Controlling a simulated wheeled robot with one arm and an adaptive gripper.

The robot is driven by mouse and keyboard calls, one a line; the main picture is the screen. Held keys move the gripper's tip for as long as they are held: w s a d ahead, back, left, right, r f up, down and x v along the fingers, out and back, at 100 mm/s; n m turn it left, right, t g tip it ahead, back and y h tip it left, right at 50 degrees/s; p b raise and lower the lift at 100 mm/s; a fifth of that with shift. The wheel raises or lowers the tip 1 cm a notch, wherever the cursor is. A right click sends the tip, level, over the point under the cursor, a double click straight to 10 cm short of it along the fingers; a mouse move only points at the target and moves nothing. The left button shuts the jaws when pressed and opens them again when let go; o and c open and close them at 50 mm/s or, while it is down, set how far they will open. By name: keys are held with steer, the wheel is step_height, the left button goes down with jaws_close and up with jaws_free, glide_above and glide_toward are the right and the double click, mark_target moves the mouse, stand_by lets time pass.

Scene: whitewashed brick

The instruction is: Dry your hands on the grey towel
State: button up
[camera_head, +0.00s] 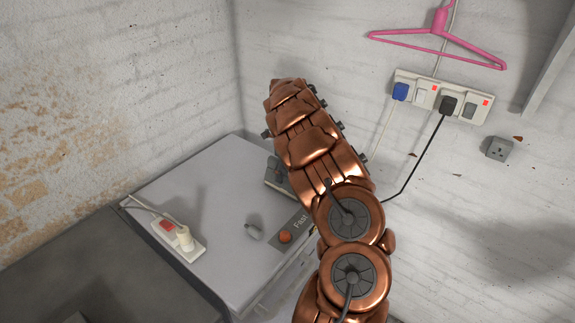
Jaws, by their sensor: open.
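No grey towel shows in the head view. My copper-coloured arm rises from the bottom edge across the middle of the view, over the right side of a grey cabinet top (200,195). I cannot make out my gripper's fingers. No contact between my arm and the things around it can be made out.
A white power strip (190,252) with a plug lies on the cabinet's left edge. A small grey object (254,231) and a dark grey box (275,179), partly hidden by my arm, are near it. A pink hanger (440,40) and a socket strip (428,96) are on the brick wall.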

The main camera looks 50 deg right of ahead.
jaws_close()
stand_by(0.8)
